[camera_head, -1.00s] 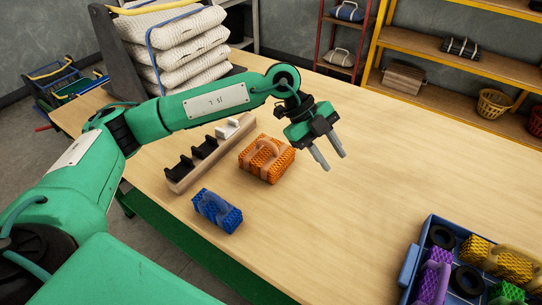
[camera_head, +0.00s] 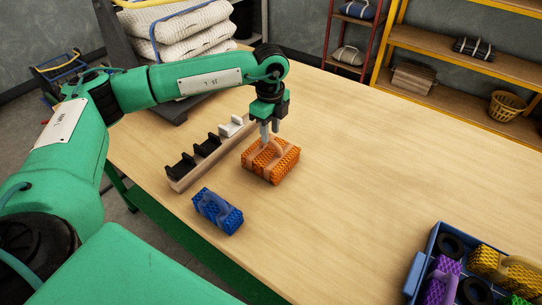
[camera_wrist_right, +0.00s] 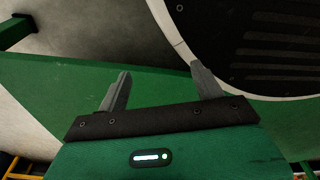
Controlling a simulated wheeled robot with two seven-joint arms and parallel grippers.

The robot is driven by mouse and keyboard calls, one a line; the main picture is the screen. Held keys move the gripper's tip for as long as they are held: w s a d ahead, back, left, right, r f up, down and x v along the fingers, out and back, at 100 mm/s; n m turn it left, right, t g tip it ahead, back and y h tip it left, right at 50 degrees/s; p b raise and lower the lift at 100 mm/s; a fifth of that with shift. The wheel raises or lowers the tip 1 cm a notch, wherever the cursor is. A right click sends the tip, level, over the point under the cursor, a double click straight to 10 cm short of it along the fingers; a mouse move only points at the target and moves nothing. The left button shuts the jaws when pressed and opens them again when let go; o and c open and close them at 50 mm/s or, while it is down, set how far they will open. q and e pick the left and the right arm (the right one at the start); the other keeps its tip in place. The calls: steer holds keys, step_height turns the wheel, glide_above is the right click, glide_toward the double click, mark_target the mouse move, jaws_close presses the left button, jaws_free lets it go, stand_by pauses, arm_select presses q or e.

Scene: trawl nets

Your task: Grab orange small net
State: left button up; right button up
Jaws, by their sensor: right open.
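The orange small net (camera_head: 271,162) is a woven bundle with a pale strap handle, lying on the wooden table in the head view. My left gripper (camera_head: 269,140) points down right over it, its fingertips at the handle. I cannot tell from this angle whether the fingers straddle the handle or touch it. My right gripper (camera_wrist_right: 158,88) shows in the right wrist view, open with its two fingers apart and nothing between them. It is not in the head view.
A blue net (camera_head: 217,211) lies in front of the orange one. A wooden rack with black and white holders (camera_head: 207,152) stands to its left. A blue crate (camera_head: 433,246) with purple and yellow nets is at the lower right. The table's middle right is clear.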

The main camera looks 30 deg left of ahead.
mark_target(271, 142)
arm_select(q)
steer(key=f, duration=0.3)
steer(key=f+p, duration=0.1)
steer(key=shift+w+f, duration=0.25)
steer(key=shift+w, duration=0.05)
steer(key=shift+f, duration=0.55)
jaws_close()
arm_select(e)
steer(key=s, duration=0.1)
steer(key=s+d+f, duration=0.1)
steer(key=shift+s+f, duration=0.1)
steer(key=shift+s, duration=0.2)
arm_select(q)
steer(key=shift+r, duration=0.1)
